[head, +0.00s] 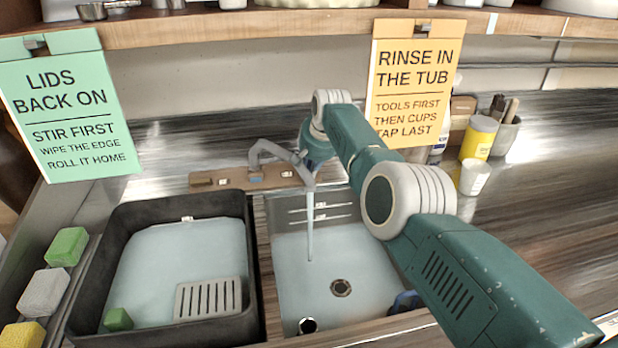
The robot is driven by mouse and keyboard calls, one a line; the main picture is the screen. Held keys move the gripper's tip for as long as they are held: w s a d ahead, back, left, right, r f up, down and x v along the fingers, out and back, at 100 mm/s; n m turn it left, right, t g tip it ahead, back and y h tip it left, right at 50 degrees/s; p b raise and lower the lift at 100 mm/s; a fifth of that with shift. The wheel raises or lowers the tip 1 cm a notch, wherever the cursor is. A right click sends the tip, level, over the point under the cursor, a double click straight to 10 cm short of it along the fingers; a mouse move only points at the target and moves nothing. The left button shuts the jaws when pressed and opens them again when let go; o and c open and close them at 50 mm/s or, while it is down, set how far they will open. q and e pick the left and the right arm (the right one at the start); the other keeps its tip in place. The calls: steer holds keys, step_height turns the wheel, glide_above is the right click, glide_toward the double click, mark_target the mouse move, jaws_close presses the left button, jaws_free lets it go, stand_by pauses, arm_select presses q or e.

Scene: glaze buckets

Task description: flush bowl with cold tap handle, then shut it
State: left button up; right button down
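The grey tap (272,150) arches over the sink bowl (345,265) from a brown mounting strip (228,178) at the back. A pale stream of water (310,230) falls from its spout into the bowl, left of the round drain (341,288). My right arm reaches in from the lower right across the bowl's right side. Its end, with my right gripper (316,158), is just behind and right of the spout. The fingers are hard to make out there, and I cannot see the cold handle clearly. My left gripper is out of view.
Left of the bowl is a black tub (90,290) holding pale liquid, a grey slotted block (208,297) and a green block (118,319). Sponges (67,247) line the far left. A yellow can (479,137) and white jar (473,177) stand right. A shelf (220,28) with hanging signs crosses above.

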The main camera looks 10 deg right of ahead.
steer(key=shift+f, duration=0.1)
stand_by(0.3)
steer(key=c, duration=1.6)
jaws_free()
steer(key=shift+c, duration=0.2)
steer(key=shift+r, duration=0.2)
steer(key=a+v, duration=0.1)
steer(key=v, duration=1)
steer(key=shift+s+d+r, duration=0.2)
steer(key=shift+d+r, duration=0.1)
steer(key=shift+d, duration=0.2)
